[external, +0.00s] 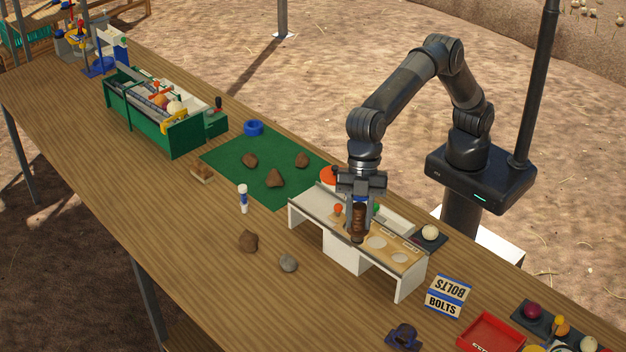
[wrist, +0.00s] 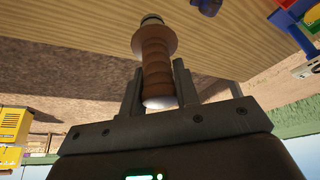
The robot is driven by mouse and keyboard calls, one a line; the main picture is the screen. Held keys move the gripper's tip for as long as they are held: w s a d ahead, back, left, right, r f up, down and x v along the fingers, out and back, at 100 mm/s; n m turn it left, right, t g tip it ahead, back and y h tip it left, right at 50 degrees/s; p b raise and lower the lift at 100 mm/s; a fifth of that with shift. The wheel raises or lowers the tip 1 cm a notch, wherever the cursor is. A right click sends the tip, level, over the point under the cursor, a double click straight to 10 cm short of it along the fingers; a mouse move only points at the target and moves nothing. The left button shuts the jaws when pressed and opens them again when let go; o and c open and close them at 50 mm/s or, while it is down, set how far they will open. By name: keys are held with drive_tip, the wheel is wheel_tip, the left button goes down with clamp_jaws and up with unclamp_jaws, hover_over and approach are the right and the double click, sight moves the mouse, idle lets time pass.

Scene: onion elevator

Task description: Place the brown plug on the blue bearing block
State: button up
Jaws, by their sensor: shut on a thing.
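My gripper (external: 359,205) points down over the white stand and is shut on the brown plug (external: 358,222). In the wrist view the plug (wrist: 154,62) is a ribbed brown piece with a wide flange and a pale grey end, held between the two fingers (wrist: 157,88). A small dark blue block (external: 403,338), which looks like the bearing block, sits on the table near the front edge, right of and nearer than the stand. Its details are too small to tell. The plug is apart from it.
The white stand (external: 408,284) with round holes in its top is under my gripper. A BOLTS sign (external: 446,297) and a red tray (external: 492,334) are near the blue block. A green mat (external: 232,164) with brown lumps and a blue ring (external: 254,127) lie farther left.

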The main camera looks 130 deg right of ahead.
drive_tip(key=a+n, duration=0.1)
drive_tip(key=a, duration=0.6)
drive_tip(key=shift+y, duration=0.3)
drive_tip(key=shift+w+a+f, duration=0.2)
drive_tip(key=shift+a+f, duration=1.75)
drive_tip(key=shift+f, duration=0.75)
drive_tip(key=shift+w+a+f, duration=0.15)
drive_tip(key=shift+a+f, duration=1.75)
drive_tip(key=shift+f, duration=0.75)
drive_tip(key=shift+w+a+f, duration=0.2)
drive_tip(key=shift+a+f, duration=1.75)
drive_tip(key=shift+f, duration=0.75)
drive_tip(key=o, duration=1)
drive_tip(key=shift+f, duration=0.15)
drive_tip(key=shift+o, duration=0.2)
